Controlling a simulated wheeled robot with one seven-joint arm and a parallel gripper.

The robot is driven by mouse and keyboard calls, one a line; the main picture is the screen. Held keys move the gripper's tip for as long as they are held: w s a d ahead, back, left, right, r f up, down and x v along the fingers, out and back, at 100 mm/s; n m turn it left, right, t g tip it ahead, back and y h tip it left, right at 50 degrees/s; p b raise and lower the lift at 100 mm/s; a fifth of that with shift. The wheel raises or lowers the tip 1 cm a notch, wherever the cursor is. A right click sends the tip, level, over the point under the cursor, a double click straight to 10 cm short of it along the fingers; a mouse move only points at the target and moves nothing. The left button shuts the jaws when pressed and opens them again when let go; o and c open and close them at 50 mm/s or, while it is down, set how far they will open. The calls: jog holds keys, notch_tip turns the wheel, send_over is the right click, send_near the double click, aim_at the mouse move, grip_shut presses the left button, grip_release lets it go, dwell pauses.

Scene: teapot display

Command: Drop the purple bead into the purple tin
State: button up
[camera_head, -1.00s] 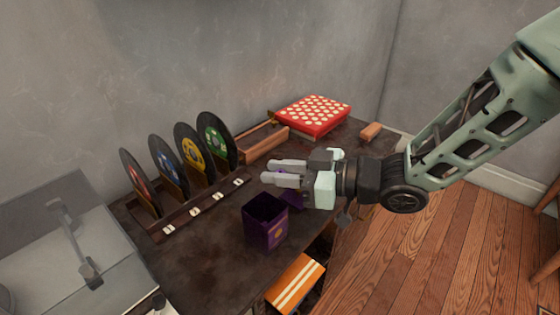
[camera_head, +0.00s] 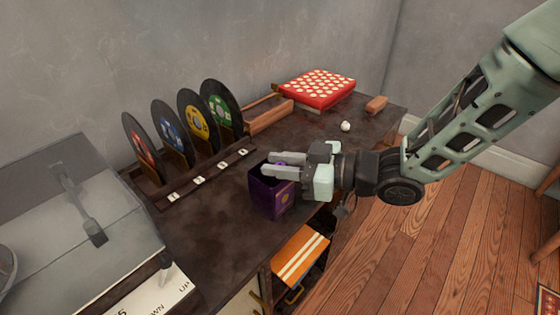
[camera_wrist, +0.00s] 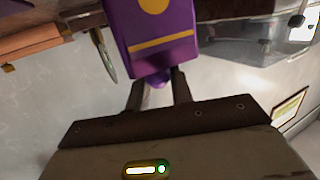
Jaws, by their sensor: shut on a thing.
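The purple tin (camera_head: 272,196), with a gold emblem, stands upright on the dark table top near its front edge, its mouth facing up. My gripper (camera_head: 267,164) reaches from the right, with its fingertips over the tin's mouth in the head view. The wrist view shows the tin's side (camera_wrist: 155,22) with its gold band close beyond the fingertips (camera_wrist: 157,76). The purple bead (camera_wrist: 157,84) is between the fingers there, gripped by them. The head view does not show the bead. The tin's inside is mostly hidden by my fingers.
A rack of several records (camera_head: 198,125) stands behind the tin. A red dotted box (camera_head: 318,87), a wooden tray (camera_head: 268,114) and a white ball (camera_head: 346,126) are further back right. A clear-lidded player (camera_head: 85,215) is at the left.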

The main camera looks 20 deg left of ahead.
jog(key=o, duration=1)
jog(key=shift+d, duration=0.1)
jog(key=d+r, duration=0.1)
jog(key=d, duration=1)
jog(key=d+r, duration=0.1)
jog(key=d, duration=0.5)
jog(key=shift+r+p, duration=0.35)
